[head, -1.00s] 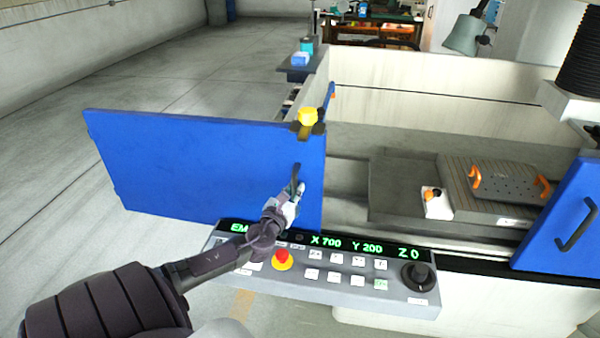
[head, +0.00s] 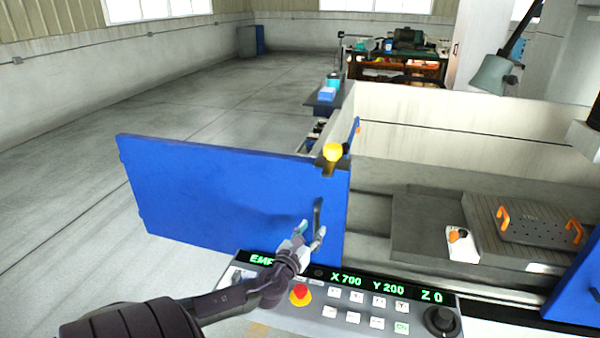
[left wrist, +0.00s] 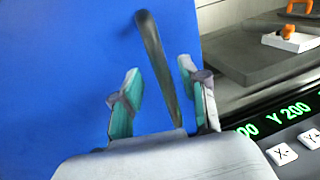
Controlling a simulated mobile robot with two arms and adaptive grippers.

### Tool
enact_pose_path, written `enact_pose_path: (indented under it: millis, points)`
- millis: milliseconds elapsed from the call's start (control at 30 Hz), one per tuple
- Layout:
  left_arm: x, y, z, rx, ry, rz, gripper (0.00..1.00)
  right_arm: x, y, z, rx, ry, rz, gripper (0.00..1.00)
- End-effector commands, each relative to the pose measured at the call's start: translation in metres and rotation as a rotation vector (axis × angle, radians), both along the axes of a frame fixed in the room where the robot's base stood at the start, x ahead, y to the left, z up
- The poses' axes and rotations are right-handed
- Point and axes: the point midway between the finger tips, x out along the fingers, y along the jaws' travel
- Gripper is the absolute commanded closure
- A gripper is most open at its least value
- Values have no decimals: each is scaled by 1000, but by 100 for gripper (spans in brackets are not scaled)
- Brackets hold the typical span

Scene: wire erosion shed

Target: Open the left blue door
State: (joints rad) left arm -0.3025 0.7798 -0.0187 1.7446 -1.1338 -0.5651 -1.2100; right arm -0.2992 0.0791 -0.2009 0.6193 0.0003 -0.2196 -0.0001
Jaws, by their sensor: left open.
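The left blue door (head: 215,195) stands swung out to the left of the machine opening, which is uncovered beside it. Its dark bar handle (head: 318,212) is near the door's right edge. My left gripper (head: 313,233) is at the lower part of this handle and is open. In the left wrist view the handle (left wrist: 155,65) runs between the two spread fingers (left wrist: 158,92), with a gap on each side. My right gripper is not in view.
A control panel (head: 345,308) with a red button (head: 300,294) lies just below my left gripper. The machine bed holds a plate with orange handles (head: 540,228). Another blue door (head: 578,290) is at right.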

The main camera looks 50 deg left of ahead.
Motion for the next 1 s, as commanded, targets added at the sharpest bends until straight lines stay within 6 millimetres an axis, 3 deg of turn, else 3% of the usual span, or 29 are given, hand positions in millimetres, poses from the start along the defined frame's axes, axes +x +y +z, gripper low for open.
enact_pose_path:
  millis: [200,400,600,1000]
  points:
    - [-44,-18,-2,-3,4,0,57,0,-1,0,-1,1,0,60]
    - [-71,-29,-1,-2,1,0,57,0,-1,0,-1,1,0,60]
    - [-80,-33,0,0,0,1,57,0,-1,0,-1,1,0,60]
    - [-80,-33,0,0,0,1,57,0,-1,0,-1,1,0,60]
